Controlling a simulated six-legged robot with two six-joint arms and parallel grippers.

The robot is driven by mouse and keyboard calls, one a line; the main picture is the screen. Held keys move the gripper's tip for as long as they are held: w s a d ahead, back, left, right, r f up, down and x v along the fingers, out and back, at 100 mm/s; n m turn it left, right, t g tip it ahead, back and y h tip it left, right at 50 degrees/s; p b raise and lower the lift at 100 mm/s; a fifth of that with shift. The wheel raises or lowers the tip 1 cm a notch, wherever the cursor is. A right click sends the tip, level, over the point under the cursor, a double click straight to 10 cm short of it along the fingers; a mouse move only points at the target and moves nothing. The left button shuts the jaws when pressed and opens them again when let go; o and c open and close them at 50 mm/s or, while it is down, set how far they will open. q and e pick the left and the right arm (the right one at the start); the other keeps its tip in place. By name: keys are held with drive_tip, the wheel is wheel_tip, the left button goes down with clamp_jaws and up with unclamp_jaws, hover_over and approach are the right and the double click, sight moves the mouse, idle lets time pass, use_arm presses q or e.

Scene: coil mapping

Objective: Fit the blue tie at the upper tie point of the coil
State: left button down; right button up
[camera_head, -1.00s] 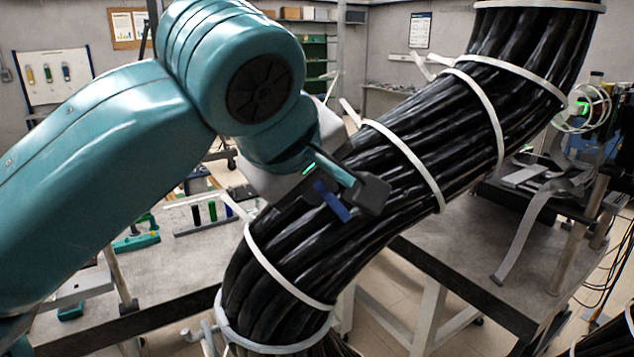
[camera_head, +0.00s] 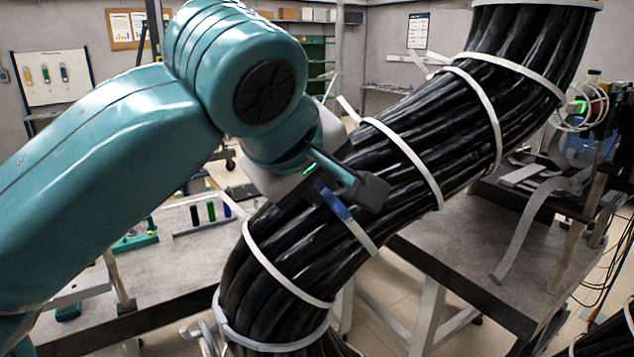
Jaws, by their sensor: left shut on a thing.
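The coil (camera_head: 300,245) is a thick bundle of black cables that runs from the lower left to the upper right, with several white bands around it. My left gripper (camera_head: 355,190) comes in from the upper left and lies against the front of the coil near its middle. It is shut on the blue tie (camera_head: 335,205), whose short blue part shows just below the fingers. A white strip (camera_head: 360,237) continues from the blue part down across the coil to its lower edge. The arm hides the tie's upper end. My right gripper is not in view.
A grey bench (camera_head: 480,262) stands behind the coil at the right, with a pale curved strap (camera_head: 522,235) hanging over it. Another bench (camera_head: 160,272) at the left carries small coloured items. White loops (camera_head: 585,108) are at the far right.

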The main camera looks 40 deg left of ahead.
use_arm(q)
drive_tip(key=c, duration=1)
unclamp_jaws()
drive_tip(key=shift+w, duration=0.15)
drive_tip(key=shift+c, duration=0.2)
drive_tip(key=p+v, duration=0.3)
drive_tip(key=v, duration=1.3)
drive_tip(key=shift+s, duration=0.25)
